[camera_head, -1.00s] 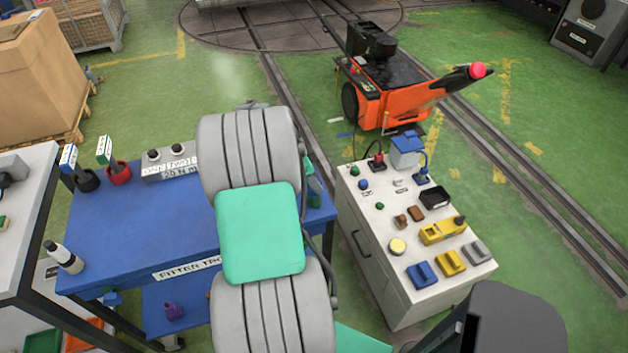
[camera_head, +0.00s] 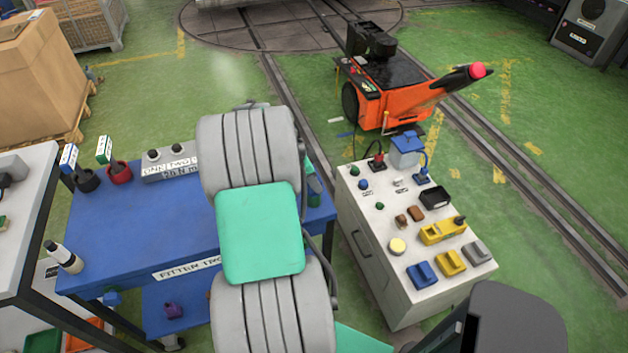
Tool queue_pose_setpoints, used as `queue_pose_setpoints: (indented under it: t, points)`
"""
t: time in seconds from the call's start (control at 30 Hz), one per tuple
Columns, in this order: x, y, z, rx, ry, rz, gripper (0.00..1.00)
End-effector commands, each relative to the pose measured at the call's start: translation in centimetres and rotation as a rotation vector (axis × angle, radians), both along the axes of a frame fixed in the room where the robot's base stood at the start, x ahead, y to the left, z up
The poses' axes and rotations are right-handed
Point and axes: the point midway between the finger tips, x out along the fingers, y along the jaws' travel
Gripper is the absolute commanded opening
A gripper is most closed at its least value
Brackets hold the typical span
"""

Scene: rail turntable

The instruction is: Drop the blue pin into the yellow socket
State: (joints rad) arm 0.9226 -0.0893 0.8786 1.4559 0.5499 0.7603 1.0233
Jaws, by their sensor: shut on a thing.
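A yellow block (camera_head: 450,263) stands on the white cabinet top, between a blue block (camera_head: 422,275) and a grey block (camera_head: 477,254). It looks like the yellow socket, but its opening is too small to make out. A longer yellow piece (camera_head: 437,233) with a dark knob lies behind it. I cannot pick out the blue pin; a small round blue piece (camera_head: 363,184) shows near the cabinet's back left, but I cannot tell it is a pin. My arm fills the middle of the picture, and my gripper's fingers do not show.
The white cabinet (camera_head: 385,300) also bears a black tray (camera_head: 434,197), brown blocks (camera_head: 416,213), a pale yellow disc (camera_head: 397,246) and cabled plugs. A blue bench (camera_head: 130,245) stands left, partly behind my arm. An orange cart (camera_head: 395,100) stands behind the cabinet.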

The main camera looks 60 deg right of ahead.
Motion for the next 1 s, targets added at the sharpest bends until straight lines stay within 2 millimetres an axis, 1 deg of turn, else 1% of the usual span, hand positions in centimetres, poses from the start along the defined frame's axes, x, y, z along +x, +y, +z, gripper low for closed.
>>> queue_pose_setpoints:
  t: [0.53,0.87,1.0]
  points:
    - [0.0,0.0,1.2,-0.002,-0.002,0.0,0.0]
    - [0.0,0.0,1.3,-0.001,-0.001,-0.001,0.0]
    - [0.0,0.0,1.7,-0.002,-0.001,0.0,0.0]
